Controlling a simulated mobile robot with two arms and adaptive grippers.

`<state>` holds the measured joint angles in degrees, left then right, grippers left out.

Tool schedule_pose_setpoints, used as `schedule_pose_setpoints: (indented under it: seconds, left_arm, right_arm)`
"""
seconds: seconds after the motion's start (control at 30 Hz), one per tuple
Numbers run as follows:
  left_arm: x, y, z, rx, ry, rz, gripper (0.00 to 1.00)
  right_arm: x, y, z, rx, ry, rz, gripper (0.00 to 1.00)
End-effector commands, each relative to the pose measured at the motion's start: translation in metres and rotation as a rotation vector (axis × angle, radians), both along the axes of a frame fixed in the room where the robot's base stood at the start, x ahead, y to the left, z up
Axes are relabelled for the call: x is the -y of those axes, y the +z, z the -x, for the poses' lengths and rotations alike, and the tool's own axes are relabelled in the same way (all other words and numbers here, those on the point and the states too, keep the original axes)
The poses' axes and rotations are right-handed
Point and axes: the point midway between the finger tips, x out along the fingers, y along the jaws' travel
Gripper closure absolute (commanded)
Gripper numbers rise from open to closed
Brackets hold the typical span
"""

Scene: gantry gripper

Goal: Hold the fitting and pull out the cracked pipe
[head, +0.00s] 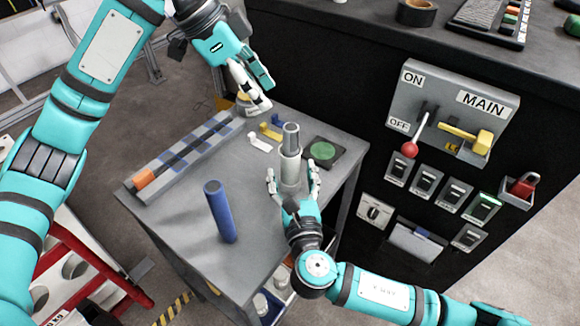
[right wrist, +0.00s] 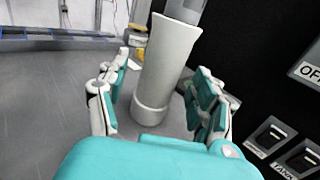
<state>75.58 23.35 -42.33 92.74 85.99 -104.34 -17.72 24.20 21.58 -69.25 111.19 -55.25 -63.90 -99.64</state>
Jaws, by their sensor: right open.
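A white fitting (head: 290,165) stands upright on the grey table, with a grey pipe (head: 291,137) sticking out of its top. In the right wrist view the fitting (right wrist: 160,70) stands between my right fingers, and the pipe's lower end (right wrist: 184,8) shows at the top edge. No crack can be made out. My right gripper (head: 293,188) is open, with a finger on each side of the fitting and gaps beside it. My left gripper (head: 262,97) is above the table's back, up and left of the pipe, apart from it. Its finger opening is unclear.
A long grey-blue strip (head: 185,160) lies along the left side. A green disc (head: 322,151) on a dark pad lies right of the fitting. A black cabinet with a switch panel (head: 450,112) rises at the right.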

Motion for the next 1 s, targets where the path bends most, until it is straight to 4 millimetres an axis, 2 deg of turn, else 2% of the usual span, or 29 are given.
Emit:
schedule_pose_setpoints:
  seconds: [0.2, 0.57, 1.0]
  left_arm:
    - [0.000, 0.000, 0.000, 0.000, 0.000, 0.000, 0.62]
    - [0.000, 0.000, 0.000, 0.000, 0.000, 0.000, 0.62]
    - [0.000, 0.000, 0.000, 0.000, 0.000, 0.000, 0.62]
  right_arm:
    - [-0.004, 0.000, -0.021, 0.000, 0.000, -0.001, 0.33]
    - [-0.004, 0.000, -0.024, -0.001, 0.000, -0.002, 0.34]
    - [-0.004, 0.000, -0.024, -0.001, 0.000, -0.001, 0.92]
